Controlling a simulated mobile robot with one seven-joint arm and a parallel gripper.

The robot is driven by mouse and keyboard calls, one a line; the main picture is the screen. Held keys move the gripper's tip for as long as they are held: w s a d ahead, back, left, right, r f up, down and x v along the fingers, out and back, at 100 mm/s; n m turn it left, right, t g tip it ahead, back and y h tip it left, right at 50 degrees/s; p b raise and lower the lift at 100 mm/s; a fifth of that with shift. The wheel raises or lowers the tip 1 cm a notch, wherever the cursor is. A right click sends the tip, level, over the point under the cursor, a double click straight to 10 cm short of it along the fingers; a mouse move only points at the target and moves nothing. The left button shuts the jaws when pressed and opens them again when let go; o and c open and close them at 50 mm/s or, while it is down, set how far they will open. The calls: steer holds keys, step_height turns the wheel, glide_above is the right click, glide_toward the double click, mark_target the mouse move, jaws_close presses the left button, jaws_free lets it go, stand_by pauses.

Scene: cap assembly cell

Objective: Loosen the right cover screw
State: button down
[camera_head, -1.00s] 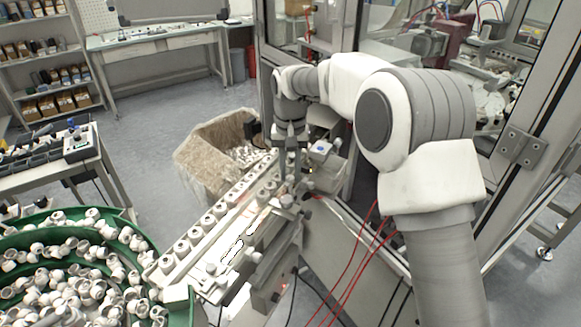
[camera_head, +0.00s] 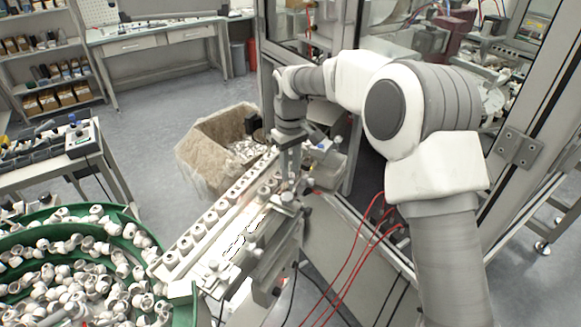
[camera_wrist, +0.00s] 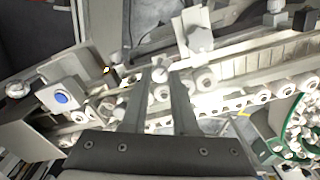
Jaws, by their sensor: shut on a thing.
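My gripper (camera_head: 291,182) points down at the far right end of the sloping feed rail (camera_head: 190,262), above the cover strip (camera_head: 243,236). In the wrist view its two fingers (camera_wrist: 159,76) close in on a small round metal head, the right cover screw (camera_wrist: 160,73). The gripper is shut on this screw; the fingertips hide part of it. White caps (camera_head: 210,219) sit in a row along the rail. Another knob-like screw (camera_head: 214,267) shows near the rail's lower left end.
A green bowl feeder (camera_head: 130,232) full of white caps stands at the lower left. A lined bin (camera_head: 205,150) stands behind the rail. A block with a blue button (camera_wrist: 62,97) lies left of the fingers. Glazed machine framing and red cables (camera_head: 352,245) are at the right.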

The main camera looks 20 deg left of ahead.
mark_target(290, 174)
stand_by(0.3)
steer(key=c, duration=0.7)
jaws_free()
step_height(290, 174, up, 17)
steer(key=shift+r, duration=0.2)
